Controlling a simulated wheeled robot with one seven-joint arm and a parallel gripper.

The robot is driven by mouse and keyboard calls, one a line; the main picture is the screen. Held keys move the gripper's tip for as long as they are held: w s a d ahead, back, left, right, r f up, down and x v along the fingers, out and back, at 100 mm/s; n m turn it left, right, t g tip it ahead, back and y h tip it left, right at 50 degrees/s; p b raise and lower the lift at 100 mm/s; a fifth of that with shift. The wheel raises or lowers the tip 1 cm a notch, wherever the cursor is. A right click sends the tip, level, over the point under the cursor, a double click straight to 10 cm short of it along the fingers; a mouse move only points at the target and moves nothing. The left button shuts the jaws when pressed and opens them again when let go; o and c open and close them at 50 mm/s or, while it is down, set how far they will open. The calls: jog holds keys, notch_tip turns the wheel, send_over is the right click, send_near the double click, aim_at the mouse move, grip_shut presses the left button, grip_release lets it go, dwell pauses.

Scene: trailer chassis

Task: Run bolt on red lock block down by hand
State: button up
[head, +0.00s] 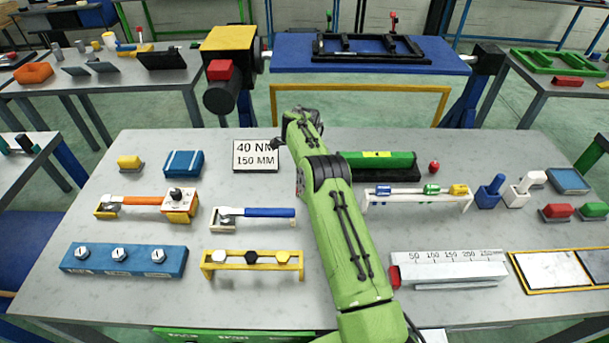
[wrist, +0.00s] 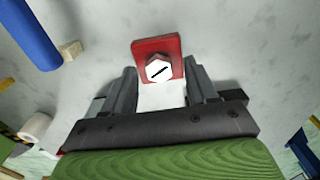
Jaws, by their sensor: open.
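In the wrist view a red lock block (wrist: 143,48) stands ahead of my gripper. A pale hex bolt (wrist: 159,69) with a dark line across its head sits on the block's face. My gripper (wrist: 162,72) is open, one grey finger on each side of the bolt. I cannot tell whether either finger touches the bolt or block. A white part (wrist: 161,97) shows between the fingers below the block.
On the bench (head: 225,315) are a blue-handled tool (head: 268,212), a yellow bolt rack (head: 251,262) and a white scale channel (head: 450,270).

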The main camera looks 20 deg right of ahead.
notch_tip(320, 180, up, 16)
jog(key=p, duration=0.5)
jog(key=shift+f, duration=0.15)
